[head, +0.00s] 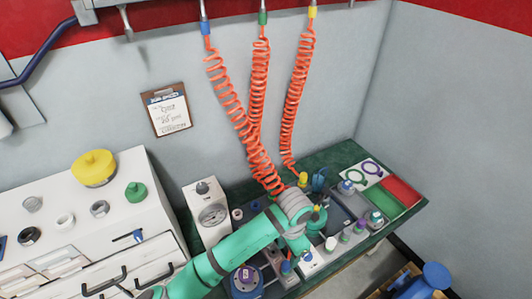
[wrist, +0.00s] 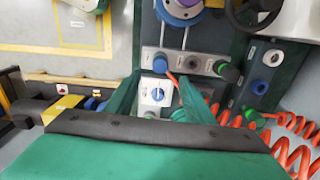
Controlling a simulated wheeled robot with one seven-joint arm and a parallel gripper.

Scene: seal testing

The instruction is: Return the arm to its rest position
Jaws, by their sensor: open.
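My green arm (head: 228,250) reaches from the bottom of the head view over the green-topped bench (head: 345,153). In the head view my gripper is largely hidden behind the grey wrist (head: 295,205). In the wrist view my gripper (wrist: 158,84) shows two green fingers spread apart, with nothing held between them. A white panel with a blue knob (wrist: 157,95) shows in the gap, beyond the fingers. I cannot tell how far the fingertips are from it.
Orange coiled hoses (head: 296,90) hang from the wall fittings close to my wrist. A gauge box (head: 211,214) stands left of the arm. Red and green pads (head: 400,191) lie at the bench's right end.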

